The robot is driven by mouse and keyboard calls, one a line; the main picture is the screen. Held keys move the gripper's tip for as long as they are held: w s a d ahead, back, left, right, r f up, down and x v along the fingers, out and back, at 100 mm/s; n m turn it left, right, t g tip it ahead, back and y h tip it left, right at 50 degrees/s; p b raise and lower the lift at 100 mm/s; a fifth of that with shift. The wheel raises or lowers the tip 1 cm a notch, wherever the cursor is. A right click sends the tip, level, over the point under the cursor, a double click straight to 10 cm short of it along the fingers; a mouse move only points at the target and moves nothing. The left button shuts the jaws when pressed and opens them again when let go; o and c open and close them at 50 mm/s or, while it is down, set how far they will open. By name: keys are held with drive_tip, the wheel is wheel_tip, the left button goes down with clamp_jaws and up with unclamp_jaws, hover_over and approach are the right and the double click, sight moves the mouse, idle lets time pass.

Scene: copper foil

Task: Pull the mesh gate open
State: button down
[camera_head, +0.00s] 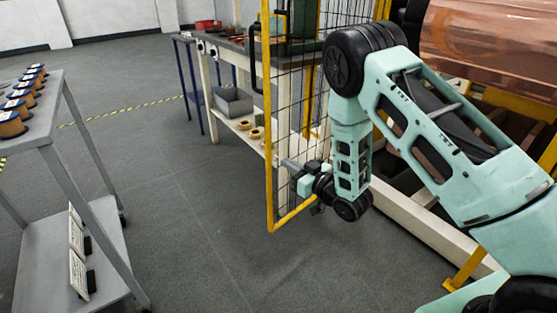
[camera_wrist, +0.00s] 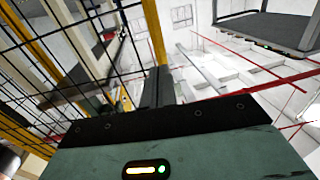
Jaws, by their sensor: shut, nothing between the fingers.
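The mesh gate has a yellow frame (camera_head: 267,120) with black wire mesh (camera_head: 290,100). It stands at an angle out over the grey floor, left of the copper roll. A black handle (camera_head: 254,62) sits high on its free edge. My gripper (camera_head: 287,164) is shut and empty, low beside the gate and well below the handle. In the wrist view my gripper's dark fingers (camera_wrist: 160,88) point along the yellow edge post (camera_wrist: 153,30), with the mesh (camera_wrist: 60,50) to their left. I cannot tell whether the fingers touch the gate.
A workbench (camera_head: 225,45) with a grey bin (camera_head: 232,103) on its lower shelf stands behind the gate. A grey cart (camera_head: 45,125) with several copper spools is at left. The copper roll (camera_head: 490,45) is at right. The floor (camera_head: 175,210) between cart and gate is clear.

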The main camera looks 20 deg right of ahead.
sight(271, 154)
drive_tip(key=shift+x, duration=2.45)
drive_tip(key=w+a+m+t+h+b, duration=0.1)
drive_tip(key=w+a+m+h+b, duration=0.1)
drive_tip(key=w+a, duration=0.3)
drive_tip(key=w+h+b, duration=0.1)
drive_tip(key=w, duration=0.3)
drive_tip(key=shift+w+b, duration=0.3)
